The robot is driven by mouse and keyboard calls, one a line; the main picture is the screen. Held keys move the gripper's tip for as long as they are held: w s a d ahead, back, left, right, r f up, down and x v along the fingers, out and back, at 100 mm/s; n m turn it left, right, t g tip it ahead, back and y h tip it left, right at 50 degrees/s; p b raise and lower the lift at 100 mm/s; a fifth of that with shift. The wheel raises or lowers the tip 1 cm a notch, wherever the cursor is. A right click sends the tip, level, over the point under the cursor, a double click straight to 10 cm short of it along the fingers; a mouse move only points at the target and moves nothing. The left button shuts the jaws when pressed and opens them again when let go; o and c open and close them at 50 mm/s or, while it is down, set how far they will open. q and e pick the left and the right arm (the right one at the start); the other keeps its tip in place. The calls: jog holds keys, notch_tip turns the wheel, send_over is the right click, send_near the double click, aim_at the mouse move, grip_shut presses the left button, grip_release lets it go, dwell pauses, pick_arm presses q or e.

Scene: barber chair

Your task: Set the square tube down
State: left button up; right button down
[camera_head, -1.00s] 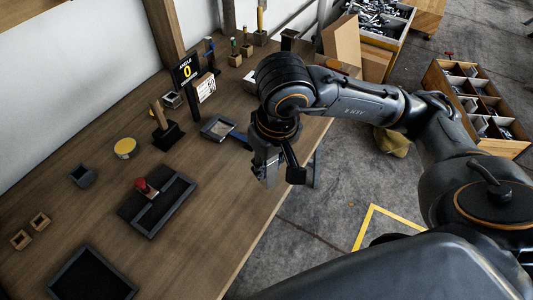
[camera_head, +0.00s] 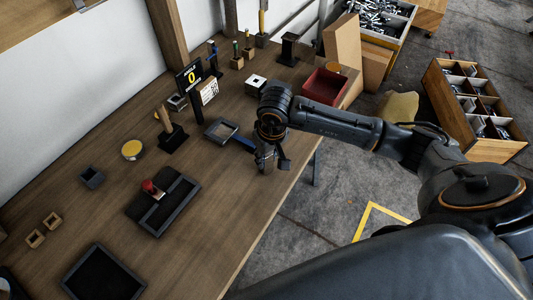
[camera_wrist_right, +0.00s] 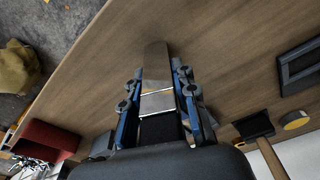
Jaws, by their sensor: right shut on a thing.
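My right gripper (camera_head: 268,163) is low over the right edge of the wooden workbench, pointing down. In the right wrist view its fingers (camera_wrist_right: 160,102) are shut on the square tube (camera_wrist_right: 155,62), a grey, flat-sided metal piece that sticks out beyond the fingertips. In the head view the tube is mostly hidden by the gripper, and I cannot tell whether it touches the bench. The workbench top (camera_head: 225,210) is bare around and in front of the gripper. My left gripper is not in view.
A black tray (camera_head: 150,225) with a red-knobbed piece is nearer. A red bin (camera_head: 326,86) and small white-topped block (camera_head: 255,82) stand behind. The bench edge drops off at right.

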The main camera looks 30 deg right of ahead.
jog(key=shift+f+b, duration=0.15)
jog(key=shift+b, duration=0.15)
jog(key=c, duration=1.5)
grip_release()
jog(key=shift+f, duration=0.1)
jog(key=o, duration=0.4)
jog(key=shift+o, duration=0.2)
jog(key=shift+r+p, duration=0.3)
notch_tip(320, 180, up, 12)
jog(key=s+b, duration=0.1)
jog(key=b, duration=0.2)
jog(key=shift+s, duration=0.4)
